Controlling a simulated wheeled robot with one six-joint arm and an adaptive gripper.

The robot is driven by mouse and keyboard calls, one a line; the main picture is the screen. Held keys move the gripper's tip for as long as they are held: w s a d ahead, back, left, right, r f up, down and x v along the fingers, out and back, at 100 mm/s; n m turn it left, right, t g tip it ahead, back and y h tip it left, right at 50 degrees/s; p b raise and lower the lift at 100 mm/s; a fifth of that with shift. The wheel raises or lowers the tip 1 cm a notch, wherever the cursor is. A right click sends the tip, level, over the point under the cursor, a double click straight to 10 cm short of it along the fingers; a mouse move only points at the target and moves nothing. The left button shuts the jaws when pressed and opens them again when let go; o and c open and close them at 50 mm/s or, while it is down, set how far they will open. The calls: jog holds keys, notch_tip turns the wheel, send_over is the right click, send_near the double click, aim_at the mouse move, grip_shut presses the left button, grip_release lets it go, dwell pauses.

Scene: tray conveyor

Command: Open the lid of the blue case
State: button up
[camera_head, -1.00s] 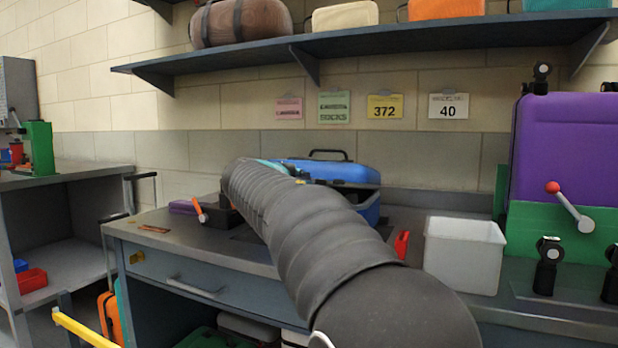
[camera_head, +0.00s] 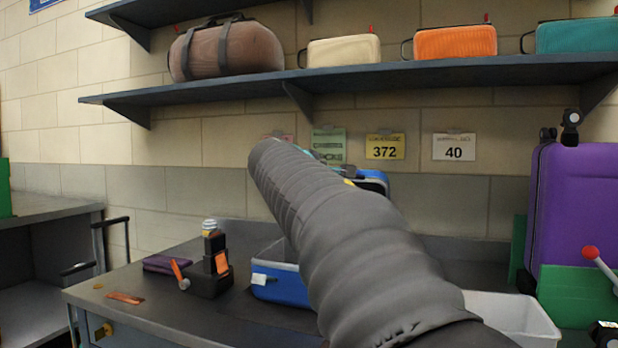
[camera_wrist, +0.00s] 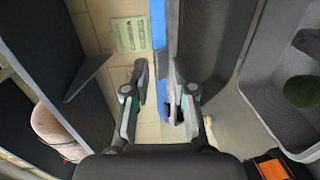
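The blue case stands on the bench with its blue base (camera_head: 281,287) at the left of my arm. Its lid (camera_head: 373,181) is raised and stands up behind the arm, partly hidden. In the wrist view the lid's blue edge (camera_wrist: 172,45) runs down toward my gripper (camera_wrist: 163,94), with its grey inside to the right. The gripper's fingers are apart, with the lower end of the blue edge beside the right finger. I cannot tell whether they touch. The grey inside of the base (camera_wrist: 255,95) shows at the right. In the head view my arm hides the gripper.
A shelf (camera_head: 400,80) with several bags runs above the bench. A white bin (camera_head: 520,318) and a purple suitcase (camera_head: 580,205) are at the right. A dark device (camera_head: 210,275) and a purple item (camera_head: 168,263) lie left of the case.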

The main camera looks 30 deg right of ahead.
jog(key=shift+w+a, duration=0.1)
jog(key=shift+a, duration=0.05)
dwell(0.3)
jog(key=s+a+r, duration=0.3)
jog(key=r, duration=0.3)
jog(key=s+a+r, duration=0.3)
jog(key=r, duration=0.4)
jog(key=shift+a+p, duration=0.4)
jog(key=shift+p, duration=0.05)
dwell(1.0)
dwell(0.4)
jog(key=v, duration=1.2)
dwell(0.4)
